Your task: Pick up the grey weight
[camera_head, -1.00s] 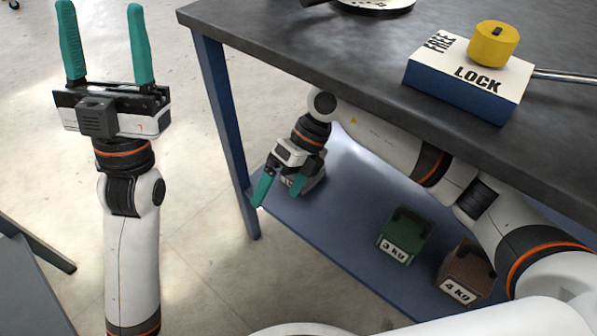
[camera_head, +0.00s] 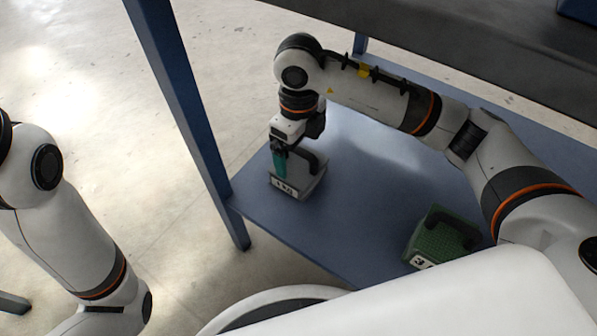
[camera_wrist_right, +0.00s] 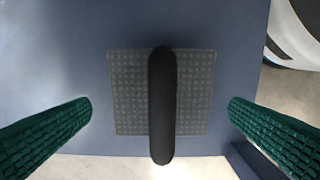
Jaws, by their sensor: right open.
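The grey weight (camera_head: 313,183) stands upright at the left end of the blue lower shelf, its pale label facing me. In the right wrist view the weight (camera_wrist_right: 200,95) is a textured grey square with a black bar handle (camera_wrist_right: 162,120) across its middle. My right gripper (camera_head: 281,162) is right above the weight, pointing down. In the wrist view its two green fingers (camera_wrist_right: 160,104) are wide open on either side of the handle, with clear gaps to it. Only part of my left arm shows at the left edge; its gripper is out of view.
A green weight (camera_head: 430,243) stands further right on the blue shelf (camera_head: 330,235), partly hidden by my own body. The dark table top (camera_head: 440,45) overhangs the shelf. A blue table leg (camera_head: 178,105) rises left of the weight. The shelf between the weights is clear.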

